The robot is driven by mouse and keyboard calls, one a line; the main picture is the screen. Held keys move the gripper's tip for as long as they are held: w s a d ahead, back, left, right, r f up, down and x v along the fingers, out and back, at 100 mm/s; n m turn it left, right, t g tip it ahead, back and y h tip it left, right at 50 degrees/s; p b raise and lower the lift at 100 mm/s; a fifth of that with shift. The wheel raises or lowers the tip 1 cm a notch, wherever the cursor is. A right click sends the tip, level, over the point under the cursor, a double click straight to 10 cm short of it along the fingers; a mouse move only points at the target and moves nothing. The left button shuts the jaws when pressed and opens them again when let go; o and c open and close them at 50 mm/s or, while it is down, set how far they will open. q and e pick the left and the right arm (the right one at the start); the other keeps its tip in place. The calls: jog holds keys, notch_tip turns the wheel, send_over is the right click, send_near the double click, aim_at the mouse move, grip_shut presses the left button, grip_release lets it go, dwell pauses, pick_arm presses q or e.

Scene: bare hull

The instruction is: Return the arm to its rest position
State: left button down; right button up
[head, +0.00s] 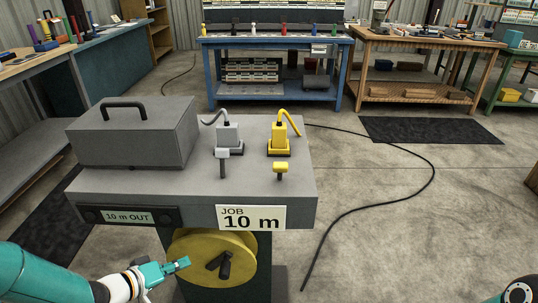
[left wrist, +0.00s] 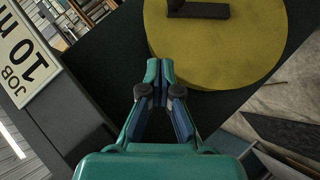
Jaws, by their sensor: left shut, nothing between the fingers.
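My left gripper (head: 178,266) is at the lower left of the head view, in front of the left part of a round yellow disc (head: 240,255). The left wrist view shows its fingers (left wrist: 160,75) together and empty. The yellow disc (left wrist: 220,55) with its dark handle (left wrist: 198,10) lies just beyond the fingertips there. I see no grip on the disc or handle, and cannot tell whether the fingertips touch the disc. A teal piece of my right arm shows at the bottom right corner of the head view, but no right gripper fingers.
Above the disc is a grey bench (head: 290,185) with a grey box (head: 135,135), a grey device (head: 228,135), a yellow device (head: 279,137) and a "JOB 10 m" sign (head: 250,217). A black cable (head: 432,180) lies on the floor at right. Workbenches stand behind.

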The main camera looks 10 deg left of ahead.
pick_arm(q)
jog(key=s+d+f+g+h, duration=0.15)
jog(key=d+f, duration=0.35)
jog(key=d, duration=0.5)
jog(key=d+f+g+h, duration=0.1)
jog(key=d+f+g, duration=0.3)
jog(key=d, duration=0.5)
jog(key=s+d+f+m+g+y, duration=0.1)
jog(key=s+f+m+g+y, duration=0.3)
jog(key=s+f, duration=0.85)
notch_tip(320, 180, up, 15)
jog(key=s+g+p, duration=0.1)
jog(key=p, duration=1.3)
jog(key=shift+p, duration=0.3)
jog(key=shift+h, duration=0.25)
jog(key=shift+s, duration=0.15)
